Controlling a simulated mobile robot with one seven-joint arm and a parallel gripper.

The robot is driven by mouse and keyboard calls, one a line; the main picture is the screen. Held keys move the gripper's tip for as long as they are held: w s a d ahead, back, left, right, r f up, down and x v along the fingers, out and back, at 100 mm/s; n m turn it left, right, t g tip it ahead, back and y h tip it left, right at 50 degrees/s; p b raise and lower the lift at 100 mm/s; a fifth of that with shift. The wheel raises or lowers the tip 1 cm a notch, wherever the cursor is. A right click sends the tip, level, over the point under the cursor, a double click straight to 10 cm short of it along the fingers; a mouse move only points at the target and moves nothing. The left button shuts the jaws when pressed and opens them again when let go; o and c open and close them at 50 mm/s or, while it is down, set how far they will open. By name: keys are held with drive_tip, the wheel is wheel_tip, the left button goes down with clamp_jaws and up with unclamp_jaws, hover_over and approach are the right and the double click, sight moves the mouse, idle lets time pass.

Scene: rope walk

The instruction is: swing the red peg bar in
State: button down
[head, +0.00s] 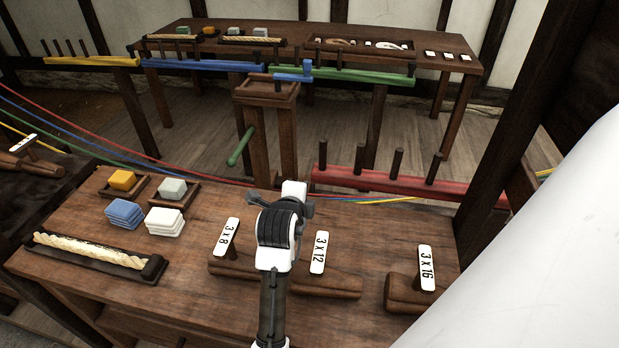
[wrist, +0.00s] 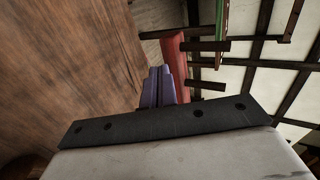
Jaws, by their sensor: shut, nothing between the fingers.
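The red peg bar (head: 405,184) runs along the far right side of the near bench, with dark upright pegs on it. Its left end is near my gripper and its right end passes behind a dark post. In the wrist view the red bar (wrist: 174,58) lies just beyond my gripper's fingers (wrist: 159,86), which are together and empty. I cannot tell whether they touch the bar. In the head view my gripper (head: 295,190) is over the bench's far edge, left of the bar's end; its fingertips are mostly hidden by my wrist.
A post with a green handle (head: 240,147) stands beyond the bench. Coloured strands cross behind the bench. Labelled wooden blocks (head: 405,292), small trays and a rope tray (head: 95,256) occupy the bench.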

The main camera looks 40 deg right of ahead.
drive_tip(key=p, duration=0.2)
approach(312, 177)
drive_tip(key=shift+w+d+f, duration=0.15)
drive_tip(key=shift+d+f, duration=0.05)
drive_tip(key=shift+f, duration=0.4)
drive_tip(key=shift+w+d+f, duration=0.15)
drive_tip(key=shift+f, duration=0.45)
drive_tip(key=shift+w+d+f+p, duration=0.15)
drive_tip(key=shift+w+d+p, duration=0.35)
drive_tip(key=shift+w+d, duration=0.35)
drive_tip(key=shift+w+d+f+p, duration=0.15)
drive_tip(key=shift+w+d+p, duration=0.3)
drive_tip(key=shift+w+d, duration=0.35)
drive_tip(key=shift+s+d, duration=0.1)
drive_tip(key=shift+s, duration=0.05)
